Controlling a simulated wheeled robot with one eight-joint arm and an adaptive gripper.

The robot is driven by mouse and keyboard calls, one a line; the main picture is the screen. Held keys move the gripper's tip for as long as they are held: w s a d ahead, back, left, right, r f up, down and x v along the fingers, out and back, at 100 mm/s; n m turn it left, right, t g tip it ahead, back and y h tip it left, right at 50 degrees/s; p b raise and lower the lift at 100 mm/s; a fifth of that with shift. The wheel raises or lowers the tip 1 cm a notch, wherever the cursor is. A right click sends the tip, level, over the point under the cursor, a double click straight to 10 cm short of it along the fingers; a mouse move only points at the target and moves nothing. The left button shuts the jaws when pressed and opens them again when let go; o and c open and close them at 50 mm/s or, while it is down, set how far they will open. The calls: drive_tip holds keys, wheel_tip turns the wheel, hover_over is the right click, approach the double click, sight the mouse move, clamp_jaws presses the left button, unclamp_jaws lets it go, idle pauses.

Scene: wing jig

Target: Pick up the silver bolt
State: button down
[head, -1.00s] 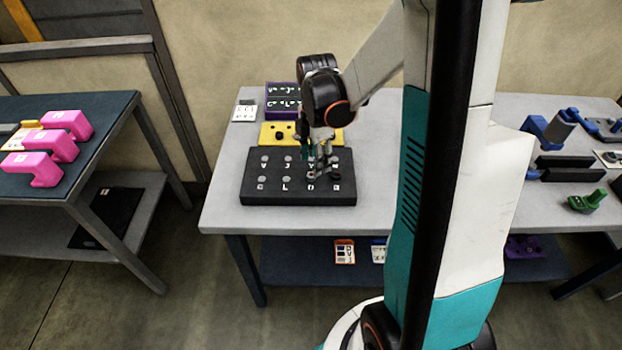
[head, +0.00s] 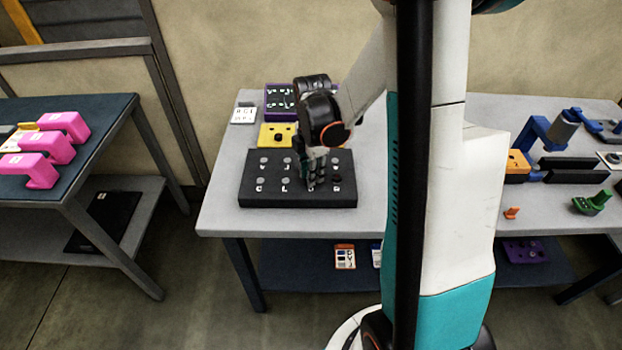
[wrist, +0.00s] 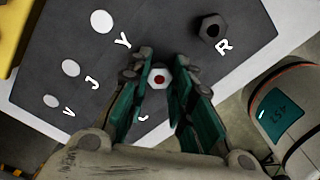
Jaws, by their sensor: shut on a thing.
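The silver bolt (wrist: 159,78) shows in the wrist view as a pale hexagonal head with a red centre, between my teal finger pads. My gripper (wrist: 158,88) is shut on it. In the head view my gripper (head: 313,184) reaches down at the right part of the black lettered board (head: 270,201). My fingers hide the bolt there. I cannot tell whether the bolt is still seated in the board. The board also shows in the wrist view (wrist: 60,45), with pale round spots by the letters V, J and Y.
A dark hexagonal piece (wrist: 212,28) stands by the letter R. Behind the board lie a yellow block (head: 270,140), a purple lettered block (head: 271,102) and a white card (head: 243,115). My arm column hides the middle of the grey table (head: 222,215). Its left front corner is clear.

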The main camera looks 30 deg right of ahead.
drive_tip(key=shift+r, duration=0.1)
wheel_tip(320, 180, up, 20)
drive_tip(key=p, duration=0.6)
idle(0.4)
